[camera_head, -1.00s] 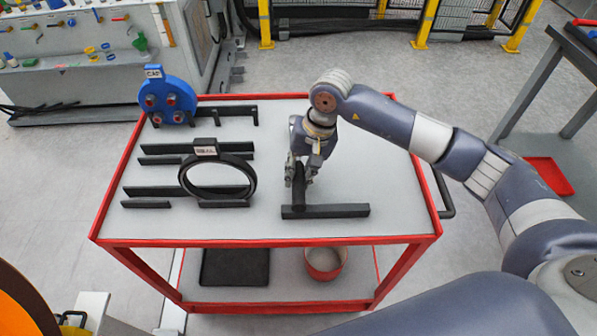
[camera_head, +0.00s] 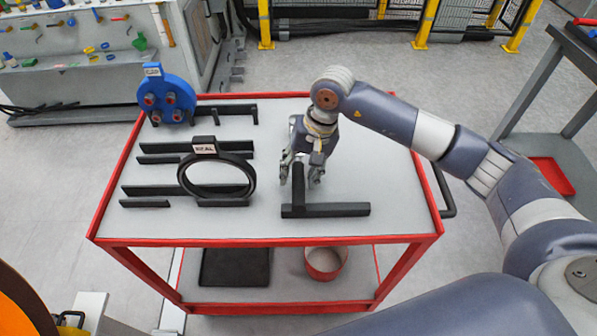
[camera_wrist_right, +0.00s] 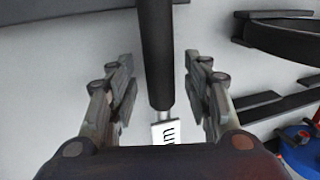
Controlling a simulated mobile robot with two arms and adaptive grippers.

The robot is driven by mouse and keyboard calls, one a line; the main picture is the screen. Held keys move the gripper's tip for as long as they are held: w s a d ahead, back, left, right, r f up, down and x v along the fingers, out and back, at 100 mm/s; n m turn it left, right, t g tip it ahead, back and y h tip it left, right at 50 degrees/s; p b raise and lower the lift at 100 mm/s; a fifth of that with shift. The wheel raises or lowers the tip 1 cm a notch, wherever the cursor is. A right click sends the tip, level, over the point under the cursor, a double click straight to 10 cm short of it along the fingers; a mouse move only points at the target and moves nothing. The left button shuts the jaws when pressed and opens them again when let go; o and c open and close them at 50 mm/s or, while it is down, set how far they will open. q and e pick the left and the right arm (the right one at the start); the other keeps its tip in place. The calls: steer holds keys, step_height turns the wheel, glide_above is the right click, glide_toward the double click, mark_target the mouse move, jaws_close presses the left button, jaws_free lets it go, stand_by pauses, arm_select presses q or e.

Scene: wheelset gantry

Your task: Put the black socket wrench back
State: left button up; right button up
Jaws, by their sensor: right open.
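The black socket wrench (camera_head: 298,192) is a dark rod near the front right of the cart top, its near end at a black bar (camera_head: 340,210). I cannot tell whether it rests on the bar or only touches it. In the right wrist view the wrench (camera_wrist_right: 156,50) runs down between the fingers to a metal tip beside a white label (camera_wrist_right: 165,133). My right gripper (camera_head: 301,180) is open around the wrench, one finger on each side with gaps in the wrist view (camera_wrist_right: 160,80). My left gripper is out of view.
The red-edged cart (camera_head: 265,241) also carries a black ring (camera_head: 182,182) on rails, further black bars and a blue disc (camera_head: 168,90) with red knobs. A tray (camera_head: 235,268) and a red bowl (camera_head: 325,263) are on its lower shelf. The cart top's right side is clear.

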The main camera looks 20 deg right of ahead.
steer(key=v, duration=1.1)
steer(key=shift+r, duration=0.25)
